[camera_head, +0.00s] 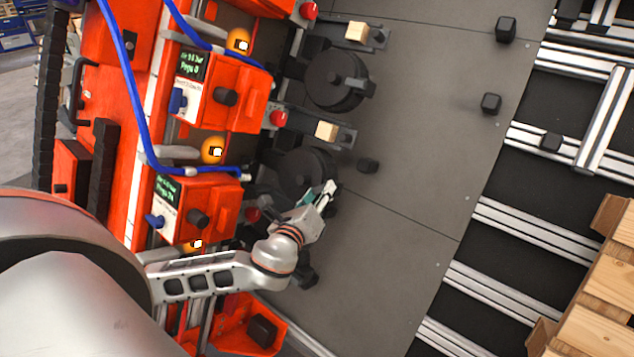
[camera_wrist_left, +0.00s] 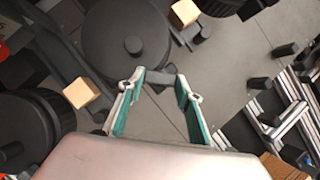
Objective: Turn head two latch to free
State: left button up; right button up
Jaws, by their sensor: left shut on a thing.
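My left gripper (camera_head: 326,194) reaches in from the lower left, beside the lower black drum (camera_head: 298,165). That piece sits at the rim of a large black drum (camera_wrist_left: 122,40) with a round centre knob. In the head view the fingers and arm hide the held piece. A similar latch (camera_head: 361,87) shows on the upper drum (camera_head: 336,79). My right gripper is not in view.
Orange control boxes (camera_head: 240,95) with small displays and blue cables stand to the left. Wooden blocks (camera_head: 326,131) sit on dark arms near the drums. Black posts (camera_head: 491,103) rise from the grey floor plate. Metal rails (camera_head: 540,240) and a wooden pallet (camera_head: 600,300) lie right.

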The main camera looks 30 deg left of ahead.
pick_arm(q)
jog(key=shift+w+d+r+n+g+y+p, duration=0.1)
jog(key=shift+n+g+y+p, duration=0.15)
jog(key=shift+n+g, duration=1.05)
jog(key=shift+d+r+n+g+y+p, duration=0.1)
jog(key=shift+n+g+y+p, duration=0.2)
jog(key=shift+n, duration=1.95)
jog(key=shift+w+d+r+n+g+y+p, duration=0.1)
jog(key=shift+n+g+y, duration=0.25)
jog(key=shift+n+g, duration=0.95)
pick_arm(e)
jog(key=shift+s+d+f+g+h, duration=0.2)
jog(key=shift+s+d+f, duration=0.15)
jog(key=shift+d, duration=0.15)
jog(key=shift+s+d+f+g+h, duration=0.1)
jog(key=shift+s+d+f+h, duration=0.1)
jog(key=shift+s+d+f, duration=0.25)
pick_arm(q)
jog(key=shift+n+t, duration=0.5)
jog(key=shift+n, duration=0.05)
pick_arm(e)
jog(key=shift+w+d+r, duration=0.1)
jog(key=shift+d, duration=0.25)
pick_arm(q)
jog(key=o, duration=0.8)
jog(key=shift+a, duration=0.1)
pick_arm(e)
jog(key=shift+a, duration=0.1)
